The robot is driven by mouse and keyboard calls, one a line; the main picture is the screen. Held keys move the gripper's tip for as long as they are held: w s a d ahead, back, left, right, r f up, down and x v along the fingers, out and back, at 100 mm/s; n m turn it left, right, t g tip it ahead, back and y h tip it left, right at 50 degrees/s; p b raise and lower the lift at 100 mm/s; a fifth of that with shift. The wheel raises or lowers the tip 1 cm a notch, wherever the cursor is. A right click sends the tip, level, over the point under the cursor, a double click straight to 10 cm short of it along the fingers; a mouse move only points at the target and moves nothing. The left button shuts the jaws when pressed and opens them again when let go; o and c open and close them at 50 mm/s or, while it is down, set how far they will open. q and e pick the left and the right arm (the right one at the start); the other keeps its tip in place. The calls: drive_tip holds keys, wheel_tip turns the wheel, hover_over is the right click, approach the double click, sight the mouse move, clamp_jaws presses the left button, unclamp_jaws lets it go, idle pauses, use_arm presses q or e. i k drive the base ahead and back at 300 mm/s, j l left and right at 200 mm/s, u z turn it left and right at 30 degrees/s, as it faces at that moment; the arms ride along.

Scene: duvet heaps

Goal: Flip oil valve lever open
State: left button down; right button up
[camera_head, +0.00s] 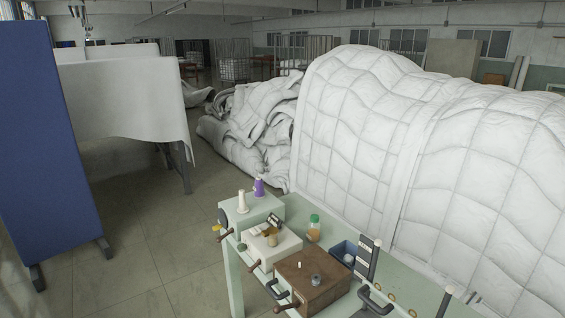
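Several small levers stick out from boxes on a pale green bench (235,283). A brown lever (253,266) is on the front of the middle cream box (284,249). Another dark lever (225,236) is on the pale green box at the left. More dark handles (277,290) are at the front of the brown box (325,279). I cannot tell which one is the oil valve lever, or whether it is open. Neither of my grippers is in view.
White and purple thread cones (259,187) stand on the left box. A blue bin (347,252) and a dark upright part (367,262) are at the right. Large white quilted heaps (370,140) rise behind the bench. A blue screen (45,130) stands left; the floor between is clear.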

sight(250, 270)
drive_tip(key=j+z, duration=0.1)
drive_tip(key=j, duration=0.4)
drive_tip(key=k+j+z, duration=0.1)
drive_tip(key=j, duration=0.4)
drive_tip(key=k+j+z, duration=0.1)
drive_tip(key=j, duration=0.35)
drive_tip(key=k, duration=0.05)
